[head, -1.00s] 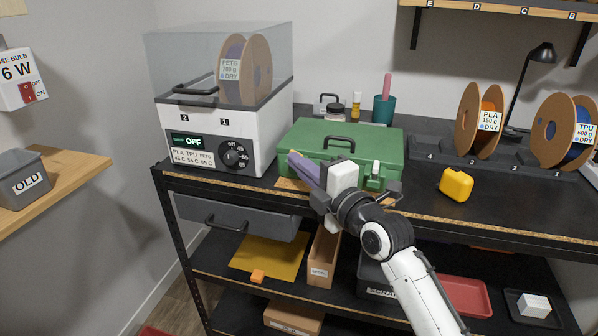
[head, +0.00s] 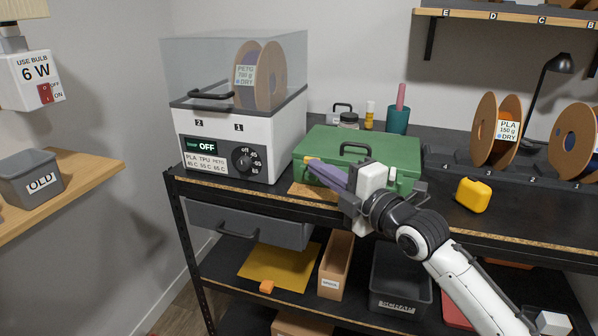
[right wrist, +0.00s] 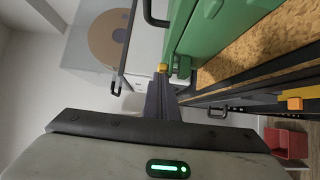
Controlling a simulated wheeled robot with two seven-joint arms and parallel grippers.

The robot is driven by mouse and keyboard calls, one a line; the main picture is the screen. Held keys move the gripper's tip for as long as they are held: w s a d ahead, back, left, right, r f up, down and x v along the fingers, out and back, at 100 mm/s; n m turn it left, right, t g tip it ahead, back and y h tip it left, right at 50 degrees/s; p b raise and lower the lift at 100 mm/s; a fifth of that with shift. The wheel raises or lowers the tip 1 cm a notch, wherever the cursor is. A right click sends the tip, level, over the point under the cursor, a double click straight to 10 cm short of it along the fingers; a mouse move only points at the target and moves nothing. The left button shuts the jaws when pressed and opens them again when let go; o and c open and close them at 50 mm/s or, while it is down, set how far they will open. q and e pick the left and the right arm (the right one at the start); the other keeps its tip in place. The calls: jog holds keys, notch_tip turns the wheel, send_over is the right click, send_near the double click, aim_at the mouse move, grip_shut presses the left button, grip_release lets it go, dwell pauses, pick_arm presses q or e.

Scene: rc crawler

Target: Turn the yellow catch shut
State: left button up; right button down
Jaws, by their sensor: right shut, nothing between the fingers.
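The green case (head: 345,143) lies on the black workbench, lid down, handle on top. A small yellow piece, which looks like the yellow catch (head: 309,160), shows at its front left; it also shows in the right wrist view (right wrist: 162,68). My right gripper (head: 313,166) is shut and empty, its fingertips right at the yellow catch; in the right wrist view the fingers (right wrist: 161,83) end just below it. I cannot tell whether they touch, and the fingers partly hide the catch. A pale catch (head: 421,187) sits at the case's front right. My left gripper is not in view.
The white dryer (head: 240,140) stands close left of the case. A yellow box-like object (head: 473,195) and spools on a rack (head: 497,130) are to the right. The workbench's front edge (head: 260,200) runs below my right arm.

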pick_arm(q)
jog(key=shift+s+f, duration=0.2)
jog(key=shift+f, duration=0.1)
pick_arm(e)
jog(key=shift+w+d, duration=0.3)
jog(key=shift+d, duration=0.3)
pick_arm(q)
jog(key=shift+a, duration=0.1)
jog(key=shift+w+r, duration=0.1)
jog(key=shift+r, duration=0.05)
